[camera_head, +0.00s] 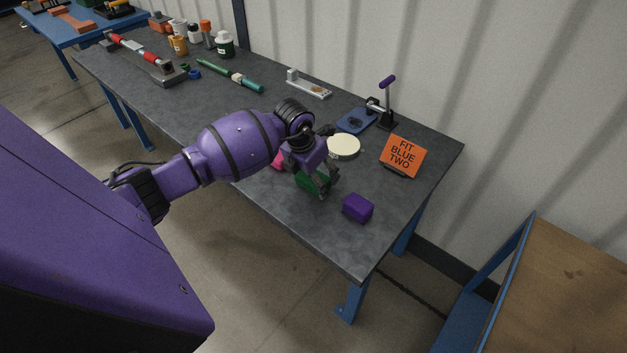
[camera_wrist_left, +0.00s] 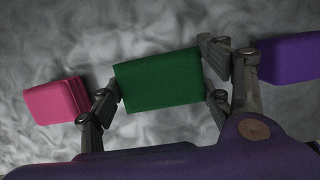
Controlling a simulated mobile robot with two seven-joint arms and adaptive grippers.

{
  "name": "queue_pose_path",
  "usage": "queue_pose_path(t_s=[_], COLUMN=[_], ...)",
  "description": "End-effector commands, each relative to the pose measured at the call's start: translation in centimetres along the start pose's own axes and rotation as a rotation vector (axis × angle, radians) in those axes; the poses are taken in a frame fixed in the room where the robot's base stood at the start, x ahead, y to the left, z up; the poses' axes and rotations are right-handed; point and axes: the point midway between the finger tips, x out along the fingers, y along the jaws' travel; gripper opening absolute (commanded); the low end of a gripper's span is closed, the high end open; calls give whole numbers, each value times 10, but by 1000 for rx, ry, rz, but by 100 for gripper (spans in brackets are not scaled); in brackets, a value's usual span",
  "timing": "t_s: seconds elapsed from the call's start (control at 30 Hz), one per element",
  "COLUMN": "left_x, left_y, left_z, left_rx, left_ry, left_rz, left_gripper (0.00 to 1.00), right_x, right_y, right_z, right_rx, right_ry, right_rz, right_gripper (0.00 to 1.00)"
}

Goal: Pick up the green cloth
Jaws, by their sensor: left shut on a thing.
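The green cloth (camera_head: 309,184) is a folded dark green block. In the head view it shows partly below my left gripper (camera_head: 317,187) near the front edge of the grey table. In the left wrist view the cloth (camera_wrist_left: 160,79) sits between the two fingers of my left gripper (camera_wrist_left: 163,92), which is shut on it. I cannot tell whether the cloth touches the table. A pink cloth (camera_wrist_left: 56,100) lies to its left in the wrist view, and a purple block (camera_wrist_left: 290,58) to its right. My right gripper is in neither view.
The purple block (camera_head: 358,208) stands close on the table. A round cream lid (camera_head: 343,147), a blue plate (camera_head: 356,120), a clamp stand (camera_head: 384,108) and an orange sign (camera_head: 403,156) stand behind. The front right corner is clear.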

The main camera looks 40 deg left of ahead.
Motion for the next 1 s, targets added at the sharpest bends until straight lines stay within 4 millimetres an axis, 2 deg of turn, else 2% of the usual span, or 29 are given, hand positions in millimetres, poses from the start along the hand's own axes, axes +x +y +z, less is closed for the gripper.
queue_pose_path(t_s=[0.27, 0.37, 0.5, 0.57, 0.8, 1.0], left_x=[-3, -10, -30, -42, -106, -136], left_y=[0, 0, 1, -2, -22, -41], left_z=[1, 3, 9, 3, -28, -64], left_rx=[0, 0, 2, 4, 6, 4], left_ry=[0, 0, -2, -1, 2, 3], left_rz=[1, 0, 3, 2, 3, 2], left_gripper=[49, 49, 49, 49, 49, 49], right_x=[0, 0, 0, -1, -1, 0], right_y=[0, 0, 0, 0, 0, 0], right_z=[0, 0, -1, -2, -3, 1], right_rx=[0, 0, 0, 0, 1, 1], right_ry=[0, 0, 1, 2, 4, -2], right_rz=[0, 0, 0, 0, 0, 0], right_gripper=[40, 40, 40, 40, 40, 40])
